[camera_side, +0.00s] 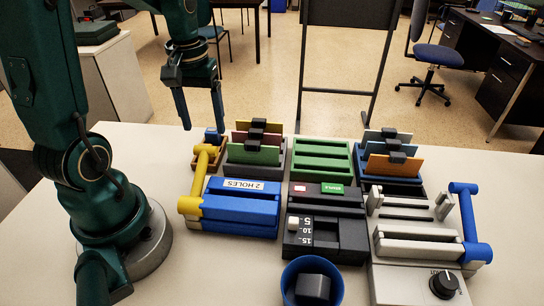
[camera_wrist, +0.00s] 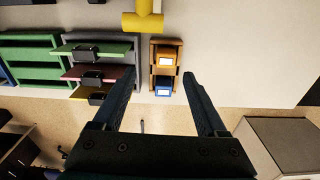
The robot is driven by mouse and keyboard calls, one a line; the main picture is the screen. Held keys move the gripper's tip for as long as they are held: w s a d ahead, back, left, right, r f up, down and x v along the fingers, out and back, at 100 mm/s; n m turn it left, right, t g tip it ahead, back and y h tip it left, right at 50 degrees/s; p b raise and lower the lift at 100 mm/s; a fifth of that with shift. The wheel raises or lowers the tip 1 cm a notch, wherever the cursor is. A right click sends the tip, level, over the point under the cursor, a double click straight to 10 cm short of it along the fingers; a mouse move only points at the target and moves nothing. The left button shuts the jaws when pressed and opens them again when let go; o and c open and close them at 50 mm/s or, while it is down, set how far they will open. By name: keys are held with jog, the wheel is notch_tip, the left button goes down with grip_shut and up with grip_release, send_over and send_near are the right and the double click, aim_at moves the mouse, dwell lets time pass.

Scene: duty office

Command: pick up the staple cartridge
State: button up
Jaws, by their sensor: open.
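A small brown holder (camera_wrist: 153,74) holds a blue block (camera_wrist: 163,87) and an orange block (camera_wrist: 167,55), each with a white label. They look like cartridges; I cannot tell which is the staple one. The blue block (camera_side: 211,134) also shows in the side view at the table's far edge, with the holder partly hidden by a yellow handle. My gripper (camera_side: 204,129) is open and empty. Its fingers point down near the holder. In the wrist view, my gripper (camera_wrist: 160,74) has one finger on each side of the holder, apart from it.
A blue punch (camera_side: 240,214) with the yellow handle (camera_side: 189,204) stands in front. File racks with coloured cards (camera_side: 254,155) are close right of the holder. A green rack (camera_side: 320,160), a black stapling unit (camera_side: 325,238), a white punch (camera_side: 418,243) and a blue cup (camera_side: 286,283) stand farther right.

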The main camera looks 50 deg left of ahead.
jog(key=shift+s+a+f, duration=0.3)
jog(key=shift+a+f, duration=0.1)
jog(key=shift+f, duration=2.55)
grip_shut()
